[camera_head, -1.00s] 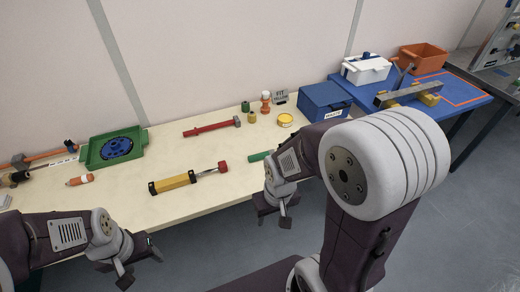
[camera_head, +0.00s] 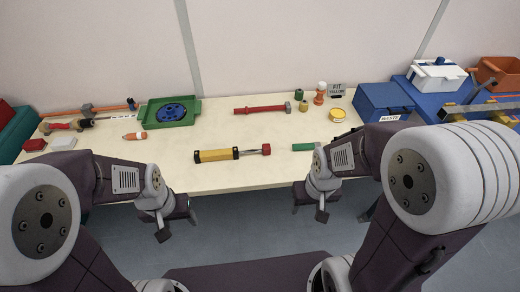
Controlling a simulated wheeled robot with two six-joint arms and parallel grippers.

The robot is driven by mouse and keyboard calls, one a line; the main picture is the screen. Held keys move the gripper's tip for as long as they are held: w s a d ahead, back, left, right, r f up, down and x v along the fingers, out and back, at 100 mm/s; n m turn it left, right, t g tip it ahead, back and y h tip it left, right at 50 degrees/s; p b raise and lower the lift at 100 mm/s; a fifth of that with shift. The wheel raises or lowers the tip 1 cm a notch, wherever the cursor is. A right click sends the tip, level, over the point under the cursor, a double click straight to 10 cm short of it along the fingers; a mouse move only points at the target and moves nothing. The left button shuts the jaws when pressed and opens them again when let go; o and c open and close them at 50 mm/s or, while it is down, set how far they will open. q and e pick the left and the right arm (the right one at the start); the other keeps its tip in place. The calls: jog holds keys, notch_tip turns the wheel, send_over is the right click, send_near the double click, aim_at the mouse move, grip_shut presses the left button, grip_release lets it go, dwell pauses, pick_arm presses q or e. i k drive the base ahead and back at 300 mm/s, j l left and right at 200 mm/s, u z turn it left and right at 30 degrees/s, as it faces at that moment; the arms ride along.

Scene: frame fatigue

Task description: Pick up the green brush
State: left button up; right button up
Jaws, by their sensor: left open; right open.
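A green bar-like piece (camera_head: 303,147), which looks like the green brush's handle, lies on the table's front right part. Its right end is hidden behind my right arm, so no bristles show. My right gripper (camera_head: 308,210) is open and empty, in front of the table's front edge and nearer to me than the green piece. My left gripper (camera_head: 178,222) is open and empty, off the front edge further left, well apart from the green piece.
A yellow-handled tool (camera_head: 215,155) lies left of the green piece. A red-handled hammer (camera_head: 260,109) lies behind. A green tray (camera_head: 152,113) with a blue disc, a yellow tin (camera_head: 337,114) and a blue box (camera_head: 385,102) stand on the pale table (camera_head: 225,125). Its middle has free room.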

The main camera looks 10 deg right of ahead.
aim_at(304, 146)
jog(key=i+j+z, duration=0.1)
jog(key=i+j, duration=0.2)
jog(key=i, duration=0.15)
jog(key=i+j, duration=0.35)
jog(key=i+z, duration=0.05)
